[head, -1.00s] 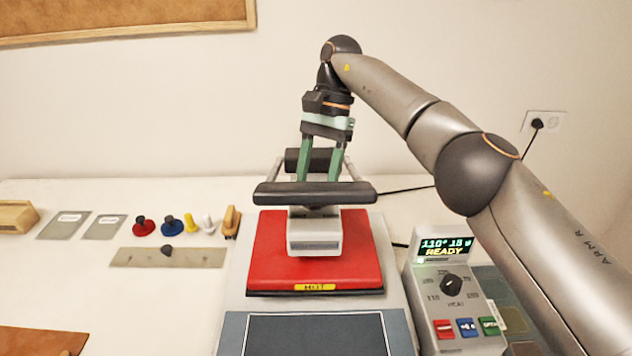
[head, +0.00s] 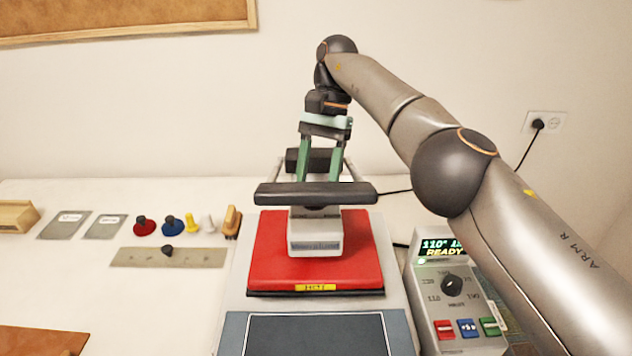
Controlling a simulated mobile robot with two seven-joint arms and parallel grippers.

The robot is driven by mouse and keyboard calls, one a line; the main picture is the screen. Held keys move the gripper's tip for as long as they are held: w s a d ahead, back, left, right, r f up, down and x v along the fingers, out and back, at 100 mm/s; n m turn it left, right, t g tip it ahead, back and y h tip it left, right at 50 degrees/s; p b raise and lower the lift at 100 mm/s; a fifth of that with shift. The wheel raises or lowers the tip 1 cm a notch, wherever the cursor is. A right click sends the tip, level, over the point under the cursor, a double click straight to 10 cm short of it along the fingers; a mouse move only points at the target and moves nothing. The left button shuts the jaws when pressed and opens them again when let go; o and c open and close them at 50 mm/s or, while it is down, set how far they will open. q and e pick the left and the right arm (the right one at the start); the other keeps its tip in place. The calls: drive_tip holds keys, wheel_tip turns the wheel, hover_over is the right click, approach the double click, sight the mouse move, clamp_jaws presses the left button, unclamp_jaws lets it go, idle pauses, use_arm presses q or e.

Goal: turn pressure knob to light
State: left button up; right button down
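The heat press has a red upper plate (head: 270,245) with a yellow label, a grey centre block (head: 314,240) and a black handle bar (head: 315,194) across the front. My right gripper (head: 320,178) points down behind this bar. Its two green fingers stand apart, and the bar hides their tips. A dark part shows just under the bar on top of the block; I cannot tell whether it is the pressure knob or whether the fingers touch it. My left gripper is out of view.
A control box (head: 425,310) at right has a black dial (head: 453,285), coloured buttons and a lit display (head: 443,248) reading "READY", partly covered by my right arm. Small coloured-handled tools (head: 172,226) and a metal strip (head: 190,258) lie left of the press.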

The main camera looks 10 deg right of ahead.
drive_tip(key=shift+c, duration=1.1)
unclamp_jaws()
drive_tip(key=shift+m, duration=0.3)
